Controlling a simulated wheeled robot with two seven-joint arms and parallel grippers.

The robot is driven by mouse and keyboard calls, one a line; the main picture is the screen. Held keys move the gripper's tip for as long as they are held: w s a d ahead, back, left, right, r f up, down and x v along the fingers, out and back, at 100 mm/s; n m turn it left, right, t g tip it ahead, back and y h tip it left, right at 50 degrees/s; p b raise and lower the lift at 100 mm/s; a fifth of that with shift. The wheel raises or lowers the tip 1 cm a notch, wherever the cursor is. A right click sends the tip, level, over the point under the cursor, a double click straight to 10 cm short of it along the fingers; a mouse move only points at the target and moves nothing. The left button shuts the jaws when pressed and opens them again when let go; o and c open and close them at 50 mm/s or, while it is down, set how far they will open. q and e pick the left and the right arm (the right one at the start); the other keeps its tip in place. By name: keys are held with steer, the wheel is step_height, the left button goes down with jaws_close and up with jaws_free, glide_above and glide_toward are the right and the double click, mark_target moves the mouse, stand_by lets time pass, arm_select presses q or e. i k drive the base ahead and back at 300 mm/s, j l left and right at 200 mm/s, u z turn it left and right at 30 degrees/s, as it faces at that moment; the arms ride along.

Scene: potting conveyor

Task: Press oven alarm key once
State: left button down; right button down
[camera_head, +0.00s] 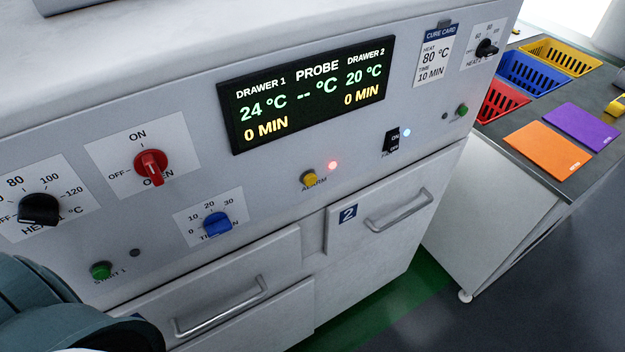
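The oven's alarm key is a round yellow button (309,178) above the label "ALARM" on the grey front panel. A red lamp (332,165) glows just to its upper right. The black display (305,92) reads drawer 1 at 24 °C and 0 min, probe "--", drawer 2 at 20 °C and 0 min. A dark teal part of my own arm shows at the lower left, away from the key. Neither gripper's fingers are in view. Nothing covers the key.
Around the key are a red oven knob (151,164), a blue timer knob (217,224), a green start button (101,270) and a black fan switch (392,141). Drawer handles (222,307) stick out below. A side table holds baskets (535,75) and coloured mats (543,150).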

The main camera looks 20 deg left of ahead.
mark_target(310, 178)
steer(key=l+u, duration=0.2)
steer(key=l, duration=0.35)
steer(key=l+u, duration=0.2)
steer(key=l, duration=0.35)
steer(key=k+l+u, duration=0.15)
steer(key=l, duration=0.35)
steer(key=k+l+u, duration=0.2)
steer(key=l, duration=0.35)
steer(key=i, duration=0.1)
